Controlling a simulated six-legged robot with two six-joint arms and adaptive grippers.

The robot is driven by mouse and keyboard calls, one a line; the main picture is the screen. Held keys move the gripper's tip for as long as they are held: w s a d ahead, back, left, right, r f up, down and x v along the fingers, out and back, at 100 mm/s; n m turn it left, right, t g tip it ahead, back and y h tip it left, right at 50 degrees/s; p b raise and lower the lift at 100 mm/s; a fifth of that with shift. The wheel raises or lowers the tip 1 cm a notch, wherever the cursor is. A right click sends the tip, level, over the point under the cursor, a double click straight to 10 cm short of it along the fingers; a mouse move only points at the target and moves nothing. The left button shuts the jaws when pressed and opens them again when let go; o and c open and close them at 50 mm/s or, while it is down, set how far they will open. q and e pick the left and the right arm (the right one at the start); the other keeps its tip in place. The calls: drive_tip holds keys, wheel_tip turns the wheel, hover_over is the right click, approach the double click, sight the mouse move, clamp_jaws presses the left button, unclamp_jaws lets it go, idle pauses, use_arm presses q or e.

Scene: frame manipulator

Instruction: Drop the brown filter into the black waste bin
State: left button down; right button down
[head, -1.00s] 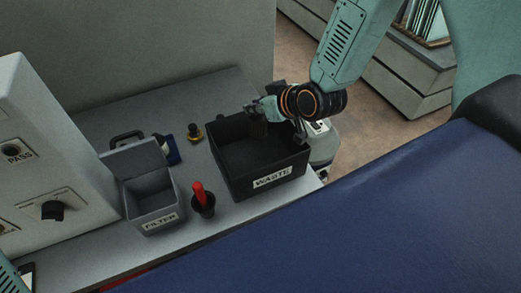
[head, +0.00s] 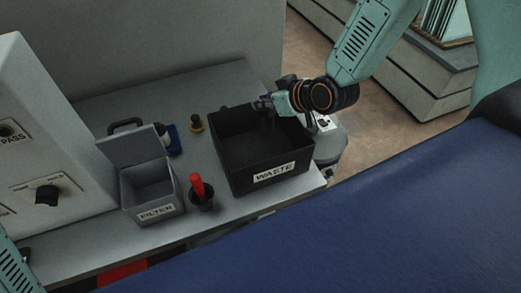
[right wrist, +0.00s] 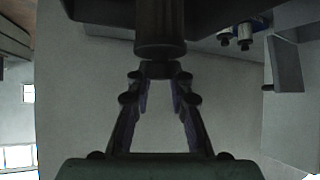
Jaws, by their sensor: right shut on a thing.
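The black waste bin (head: 268,178), labelled WASTE, stands open on the grey bench. My right gripper (head: 267,108) is over the far part of the bin's opening. In the right wrist view its fingers (right wrist: 160,78) are closed on the end of a dark brown cylinder, the filter (right wrist: 160,28). The cylinder's far end is cut off by the picture edge. In the head view the filter is hard to make out against the dark bin. My left gripper is not in view; only a piece of teal arm shows at the lower left.
A grey FILTER box (head: 150,190) with its lid raised stands left of the bin. A red-handled tool in a black holder (head: 200,190) stands between them. A control panel (head: 40,150) stands at left.

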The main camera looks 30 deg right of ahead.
sight(270, 110)
drive_tip(key=f, duration=0.1)
drive_tip(key=f+b, duration=0.1)
drive_tip(key=shift+w+f, duration=0.2)
drive_tip(key=shift+f, duration=0.1)
drive_tip(key=shift+d+f+b, duration=0.1)
drive_tip(key=shift+f+b, duration=0.3)
drive_tip(key=shift+b, duration=0.25)
drive_tip(key=shift+s+r, duration=0.1)
drive_tip(key=shift+s, duration=0.1)
drive_tip(key=c, duration=1.3)
unclamp_jaws()
drive_tip(key=shift+w, duration=0.15)
drive_tip(key=shift+c, duration=0.2)
drive_tip(key=shift+o, duration=1.1)
drive_tip(key=shift+s, duration=0.2)
